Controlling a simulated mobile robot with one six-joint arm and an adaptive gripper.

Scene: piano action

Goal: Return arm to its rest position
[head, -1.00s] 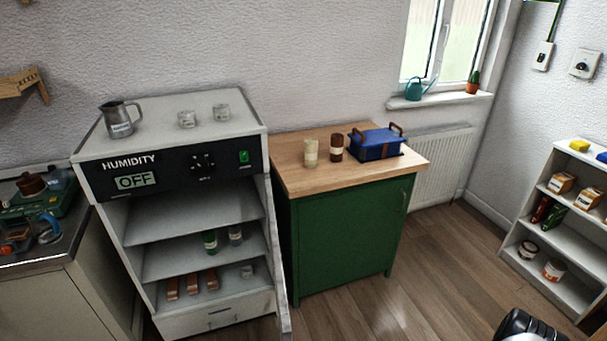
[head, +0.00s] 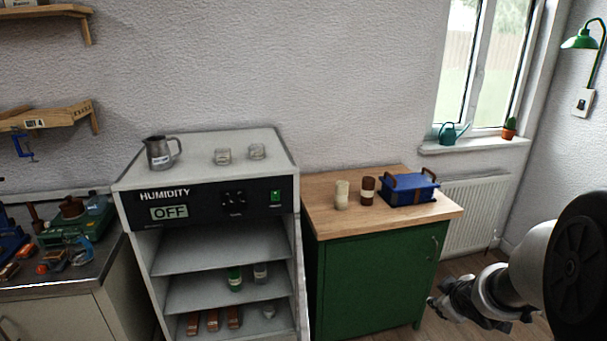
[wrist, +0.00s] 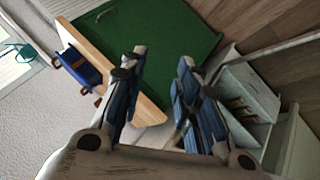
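My arm enters the head view at the lower right, with my gripper (head: 440,308) at its left end, in front of the floor beside the green cabinet. In the wrist view my gripper (wrist: 155,85) has its two blue-padded fingers spread apart. Nothing is held between them. The wrist view is tilted, with the green cabinet (wrist: 160,35) and its wooden top (wrist: 88,50) beyond the fingers. My gripper appears apart from the furniture.
The humidity cabinet (head: 225,215) stands open-fronted with OFF on its panel. A blue box (head: 408,190) and two jars stand on the green cabinet (head: 370,275). A cluttered workbench (head: 60,280) is at left, a radiator (head: 470,215) below the window.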

